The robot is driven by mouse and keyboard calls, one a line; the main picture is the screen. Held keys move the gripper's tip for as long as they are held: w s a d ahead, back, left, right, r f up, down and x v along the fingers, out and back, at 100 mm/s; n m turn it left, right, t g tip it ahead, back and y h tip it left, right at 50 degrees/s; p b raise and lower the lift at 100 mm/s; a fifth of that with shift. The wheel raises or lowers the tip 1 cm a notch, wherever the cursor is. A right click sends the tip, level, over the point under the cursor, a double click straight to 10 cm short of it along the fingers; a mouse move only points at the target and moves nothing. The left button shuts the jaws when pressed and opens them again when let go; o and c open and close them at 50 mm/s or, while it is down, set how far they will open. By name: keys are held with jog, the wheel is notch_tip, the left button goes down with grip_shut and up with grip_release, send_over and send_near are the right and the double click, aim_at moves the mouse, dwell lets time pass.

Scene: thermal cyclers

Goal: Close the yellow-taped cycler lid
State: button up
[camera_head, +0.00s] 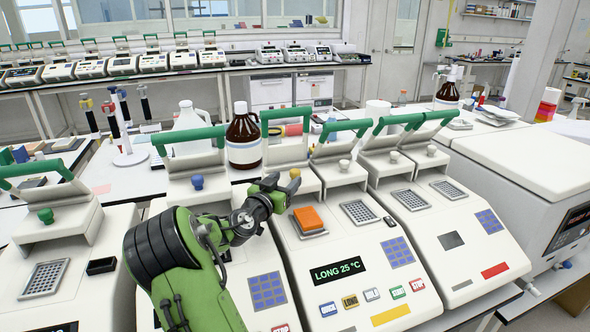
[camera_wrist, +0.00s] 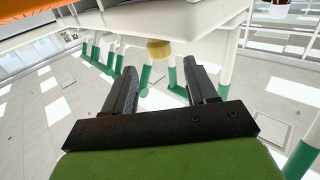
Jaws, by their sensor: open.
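The yellow-taped cycler (camera_head: 345,250) stands in the middle of the head view, with yellow tape (camera_head: 390,315) on its front edge and a display reading LONG 25 °C. It has two raised lids with green handles. The left lid (camera_head: 285,150) has a yellow knob (camera_head: 294,174) and stands behind an orange block (camera_head: 308,219). The right lid (camera_head: 338,150) has a pale knob (camera_head: 344,165) behind a bare grey well block (camera_head: 360,212). My gripper (camera_head: 284,187) is open beside the yellow knob. In the wrist view the yellow knob (camera_wrist: 159,48) appears beyond and between my open fingers (camera_wrist: 157,72); contact is not visible.
A red-taped cycler (camera_head: 450,225) with raised lids stands close on the right. Another cycler (camera_head: 262,265) stands on the left, partly behind my arm. A brown bottle (camera_head: 244,138) and a white jug (camera_head: 190,125) stand behind the lids.

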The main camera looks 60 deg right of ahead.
aim_at(293, 173)
jog(key=d, duration=0.6)
jog(key=shift+d+p, duration=0.35)
grip_shut()
